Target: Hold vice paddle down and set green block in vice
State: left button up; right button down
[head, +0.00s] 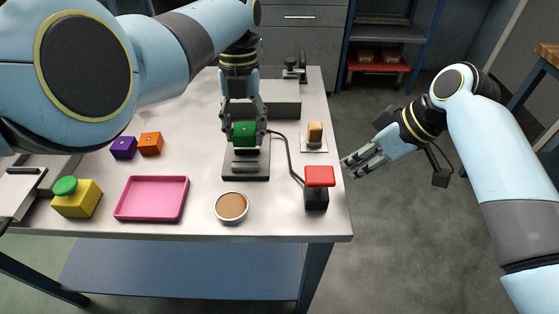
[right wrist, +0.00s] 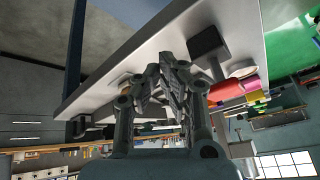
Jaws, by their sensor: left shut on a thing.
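The green block (head: 244,134) is in my left gripper (head: 243,122), which is shut on it. It is over the grey vice (head: 246,165) near the middle of the table; I cannot tell whether it touches the jaws. The red vice paddle (head: 320,176) sits on a black base at the table's front right, joined to the vice by a black cable. My right gripper (head: 362,164) is beyond the table's right edge, to the right of the paddle and apart from it. In the right wrist view its fingers (right wrist: 163,72) come together and hold nothing visible.
A pink tray (head: 152,217), a small bowl (head: 231,207), and a yellow box with a green button (head: 77,200) stand along the front. Purple (head: 123,148) and orange (head: 150,144) blocks lie left of the vice. A tan piece (head: 315,134) stands on a white plate behind the paddle.

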jog(key=a+r+n+y, duration=0.1)
jog(key=a+r+n, duration=0.3)
jog(key=r, duration=0.4)
notch_tip(320, 180, up, 5)
jog(key=n+g, duration=0.2)
jog(key=n, duration=0.2)
send_over(308, 174)
jog(key=d, duration=0.3)
jog(key=shift+y, duration=0.4)
jog(key=shift+f, duration=3.75)
jog(key=shift+a+f, duration=0.1)
jog(key=shift+f, duration=0.05)
